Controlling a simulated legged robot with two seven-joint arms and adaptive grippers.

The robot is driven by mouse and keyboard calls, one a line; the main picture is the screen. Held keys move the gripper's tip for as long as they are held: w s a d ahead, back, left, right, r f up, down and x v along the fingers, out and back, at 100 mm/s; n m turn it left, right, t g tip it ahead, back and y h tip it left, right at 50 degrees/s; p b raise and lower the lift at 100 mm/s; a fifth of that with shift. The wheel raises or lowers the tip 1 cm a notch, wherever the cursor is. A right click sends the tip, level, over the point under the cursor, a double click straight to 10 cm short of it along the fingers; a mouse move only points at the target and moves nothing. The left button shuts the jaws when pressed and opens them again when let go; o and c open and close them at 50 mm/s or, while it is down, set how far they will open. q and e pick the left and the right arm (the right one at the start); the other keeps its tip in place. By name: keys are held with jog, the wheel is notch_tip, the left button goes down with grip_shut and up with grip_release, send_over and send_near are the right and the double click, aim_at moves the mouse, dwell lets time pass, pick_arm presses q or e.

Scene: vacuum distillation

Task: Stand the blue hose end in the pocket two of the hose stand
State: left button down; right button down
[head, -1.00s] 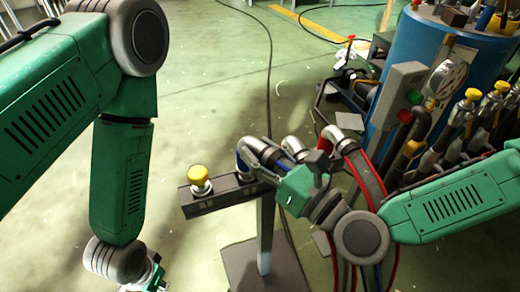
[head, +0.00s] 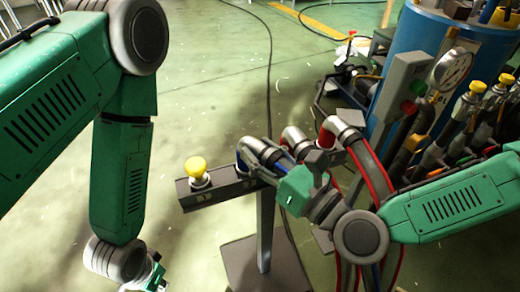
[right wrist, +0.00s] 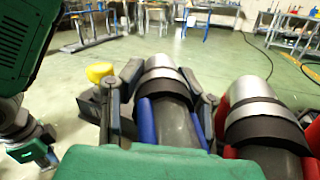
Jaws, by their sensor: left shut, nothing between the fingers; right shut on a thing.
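The hose stand (head: 203,201) is a dark bar on a grey post, with a yellow-topped piece (head: 196,169) at its left end. The blue hose end (head: 262,150), a silver elbow with blue beside it, has its tip down at the bar, just right of that piece. Whether the tip is inside pocket two is hidden. My right gripper (right wrist: 168,92) is shut on the blue hose end, one finger on each side of its silver part. My left gripper (head: 154,277) is shut and empty at the bottom edge of the head view, left of the stand.
Silver hose ends with red hoses (head: 338,124) stand close on the right of the blue one; one shows beside it in the right wrist view (right wrist: 255,105). A blue tank (head: 425,45) with a gauge (head: 450,70) stands behind right. The floor left of the stand is clear.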

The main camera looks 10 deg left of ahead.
jog(key=shift+f, duration=0.1)
jog(key=c, duration=1.1)
grip_release()
jog(key=shift+o, duration=0.2)
notch_tip(320, 180, up, 10)
